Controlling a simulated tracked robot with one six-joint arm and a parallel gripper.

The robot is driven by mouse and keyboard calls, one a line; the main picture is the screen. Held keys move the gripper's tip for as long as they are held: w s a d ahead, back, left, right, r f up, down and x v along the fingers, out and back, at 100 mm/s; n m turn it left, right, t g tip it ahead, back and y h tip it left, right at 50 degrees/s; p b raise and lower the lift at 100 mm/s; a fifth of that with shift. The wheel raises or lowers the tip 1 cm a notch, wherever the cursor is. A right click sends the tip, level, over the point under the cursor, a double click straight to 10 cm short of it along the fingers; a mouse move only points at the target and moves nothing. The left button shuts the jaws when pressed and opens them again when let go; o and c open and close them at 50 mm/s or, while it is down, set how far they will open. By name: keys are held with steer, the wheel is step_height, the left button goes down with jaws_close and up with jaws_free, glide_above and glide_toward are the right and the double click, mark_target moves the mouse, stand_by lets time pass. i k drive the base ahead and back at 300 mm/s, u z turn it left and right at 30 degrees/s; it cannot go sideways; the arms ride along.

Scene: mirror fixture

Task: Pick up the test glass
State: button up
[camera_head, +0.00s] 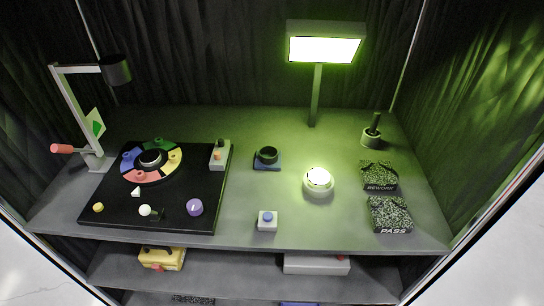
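No object here is clearly marked as the test glass. A round, bright, glossy disc (319,178) sits on a pale round base right of the table's middle. A dark round piece (268,154) rests on a blue-grey square holder to its left and farther back. I cannot tell which of these, if either, is the test glass. My gripper is not in view.
A black board (120,208) with a coloured ring (133,174) and knobs fills the left. A lit lamp (325,48) stands behind. A dark-handled pot (371,136), REWORK pad (379,176) and PASS pad (390,213) are right; a blue-button box (267,221) is in front.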

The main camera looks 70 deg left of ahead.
mark_target(267, 155)
steer(key=z, duration=0.05)
steer(key=k, duration=1.35)
steer(key=u, duration=2.7)
steer(key=i, duration=0.35)
steer(key=u, duration=0.05)
